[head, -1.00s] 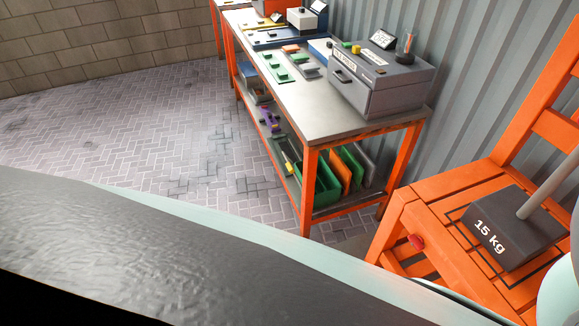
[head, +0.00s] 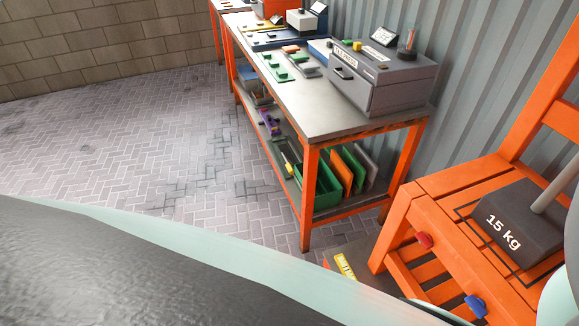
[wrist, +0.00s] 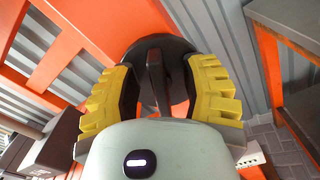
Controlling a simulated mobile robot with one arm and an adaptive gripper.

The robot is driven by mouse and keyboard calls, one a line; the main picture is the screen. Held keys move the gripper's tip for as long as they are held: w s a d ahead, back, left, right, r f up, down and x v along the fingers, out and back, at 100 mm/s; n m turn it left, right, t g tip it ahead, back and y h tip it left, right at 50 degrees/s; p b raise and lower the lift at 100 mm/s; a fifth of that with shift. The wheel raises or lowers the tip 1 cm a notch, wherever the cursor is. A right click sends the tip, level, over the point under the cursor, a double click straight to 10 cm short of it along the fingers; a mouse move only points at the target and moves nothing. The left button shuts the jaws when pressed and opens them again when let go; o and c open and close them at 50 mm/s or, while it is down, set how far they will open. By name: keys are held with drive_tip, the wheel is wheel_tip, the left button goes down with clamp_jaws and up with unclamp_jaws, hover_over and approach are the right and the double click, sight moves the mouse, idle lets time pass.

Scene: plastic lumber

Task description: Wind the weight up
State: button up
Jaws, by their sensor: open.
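The weight (head: 516,222) is a dark grey block marked "15 kg" on an orange slatted frame (head: 430,190) at the right of the head view. A grey rod rises from its top. In the wrist view, my gripper (wrist: 162,85) is open, with its yellow-backed fingers on either side of a dark round part with an upright bar (wrist: 156,80). I cannot tell whether the fingers touch the bar. A dark block, probably the weight, shows at the lower left there. The gripper is not visible in the head view.
A red knob (head: 424,240) and a blue knob (head: 475,305) are on the orange frame's front. A workbench (head: 310,110) with a grey metal box (head: 385,85) stands left of it, against the corrugated wall. Open brick floor (head: 130,140) lies further left.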

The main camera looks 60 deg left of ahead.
clamp_jaws()
drive_tip(key=shift+f, duration=0.1)
idle(0.3)
